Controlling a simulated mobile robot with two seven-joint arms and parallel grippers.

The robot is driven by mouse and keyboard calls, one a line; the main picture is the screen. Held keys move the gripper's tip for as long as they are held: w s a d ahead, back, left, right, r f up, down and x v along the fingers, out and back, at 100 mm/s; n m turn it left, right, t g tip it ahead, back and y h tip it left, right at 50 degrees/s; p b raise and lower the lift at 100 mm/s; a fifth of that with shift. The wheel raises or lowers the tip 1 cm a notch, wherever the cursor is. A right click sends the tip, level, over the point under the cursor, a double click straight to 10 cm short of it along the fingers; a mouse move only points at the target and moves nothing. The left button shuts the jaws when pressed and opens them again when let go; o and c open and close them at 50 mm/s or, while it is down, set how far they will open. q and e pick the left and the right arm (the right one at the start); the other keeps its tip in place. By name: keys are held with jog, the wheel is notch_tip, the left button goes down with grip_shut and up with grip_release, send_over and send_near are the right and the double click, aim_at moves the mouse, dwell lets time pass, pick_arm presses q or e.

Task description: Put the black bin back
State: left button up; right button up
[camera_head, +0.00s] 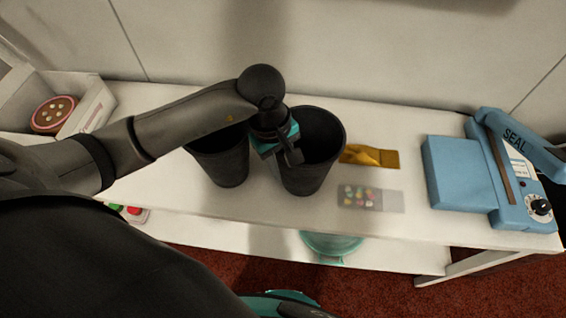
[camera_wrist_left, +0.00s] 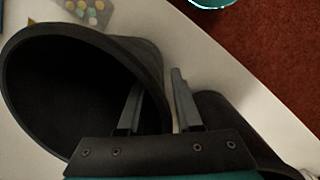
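Two black bins stand upright side by side on the white table. The right one (camera_head: 322,135) is open-topped and empty as far as I see. The left one (camera_head: 222,165) is partly covered by my arm. My left gripper (camera_head: 287,155) is at the near left rim of the right bin. In the left wrist view its fingers (camera_wrist_left: 158,98) are apart, one inside the bin (camera_wrist_left: 60,90) and one outside, with the wall between them. The other bin (camera_wrist_left: 235,125) is close beside the outer finger. My right gripper's fingers are not seen.
A gold packet (camera_head: 370,156) and a clear bag of colored candies (camera_head: 362,197) lie right of the bins. A blue sealer (camera_head: 490,175) stands further right. A teal round object (camera_head: 331,245) sits below the tabletop.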

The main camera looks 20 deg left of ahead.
pick_arm(q)
notch_tip(320, 180, up, 12)
jog(key=a+p, duration=0.1)
jog(key=shift+s+a, duration=0.25)
jog(key=shift+a, duration=0.1)
dwell(0.4)
